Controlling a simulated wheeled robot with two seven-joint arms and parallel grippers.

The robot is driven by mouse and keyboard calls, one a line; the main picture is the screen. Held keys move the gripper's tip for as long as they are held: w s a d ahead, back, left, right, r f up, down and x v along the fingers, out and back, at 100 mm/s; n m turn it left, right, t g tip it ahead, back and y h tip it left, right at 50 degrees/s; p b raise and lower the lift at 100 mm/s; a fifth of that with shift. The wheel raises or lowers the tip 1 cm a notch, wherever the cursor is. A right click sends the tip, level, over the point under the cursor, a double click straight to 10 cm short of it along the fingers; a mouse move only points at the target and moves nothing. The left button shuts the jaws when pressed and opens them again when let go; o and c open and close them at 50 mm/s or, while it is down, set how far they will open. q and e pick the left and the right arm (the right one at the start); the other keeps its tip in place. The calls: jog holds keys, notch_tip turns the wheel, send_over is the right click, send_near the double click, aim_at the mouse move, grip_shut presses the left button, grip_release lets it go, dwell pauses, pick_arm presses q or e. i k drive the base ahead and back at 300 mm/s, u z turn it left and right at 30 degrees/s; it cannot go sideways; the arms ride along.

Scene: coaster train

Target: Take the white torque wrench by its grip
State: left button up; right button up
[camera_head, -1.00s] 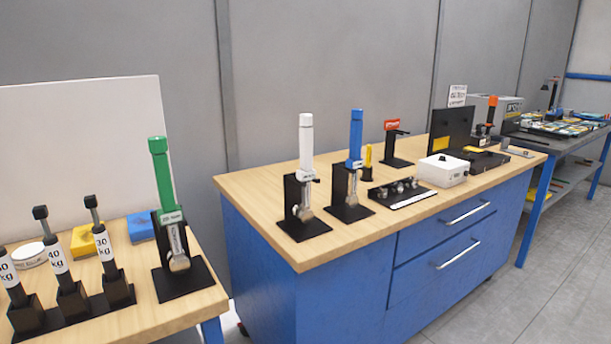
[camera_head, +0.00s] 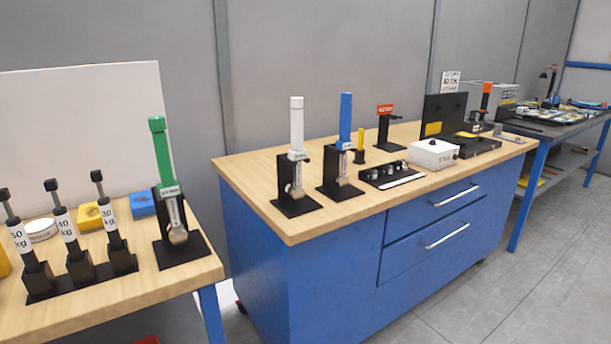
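The white torque wrench (camera_head: 297,128) stands upright in a black stand near the left end of the blue cabinet's wooden top (camera_head: 262,175). Its white grip points up and its head is low in the stand. A blue torque wrench (camera_head: 345,122) stands in a similar stand just to its right. A green torque wrench (camera_head: 161,157) stands in a stand on the separate wooden table at left. Neither of my grippers shows in the head view.
Several weighted handles, with 50, 40 and 30 kg labels (camera_head: 109,221), stand on the left table (camera_head: 100,308). A gap separates that table from the blue cabinet (camera_head: 330,255). A socket tray (camera_head: 391,175) and a white box (camera_head: 433,154) lie right of the wrenches. Grey floor (camera_head: 500,290) is clear at right.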

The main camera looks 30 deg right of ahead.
aim_at(297, 151)
jog(key=u, duration=0.3)
jog(key=i, duration=0.9)
jog(key=z, duration=0.75)
